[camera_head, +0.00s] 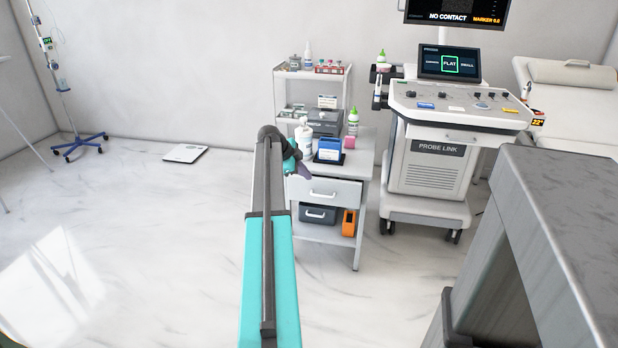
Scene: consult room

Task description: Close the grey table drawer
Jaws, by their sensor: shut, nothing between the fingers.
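The grey table (363,160) stands near the middle of the head view, with small items on its top. Its drawer (344,194) faces me and has a pale front with a bar handle (323,195). How far the drawer stands out from the table is hard to tell from this angle. My gripper (305,174) is at the end of my teal and grey arm, near the upper left corner of the drawer front. It is shut and empty. Whether it touches the drawer cannot be told. My arm hides the table's left side.
A dark bin (318,214) and an orange item (349,222) sit on the table's lower shelf. A white trolley (341,86) stands behind it. The ultrasound cart (432,170) is to the right. A grey block-like surface (575,200) fills the right foreground.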

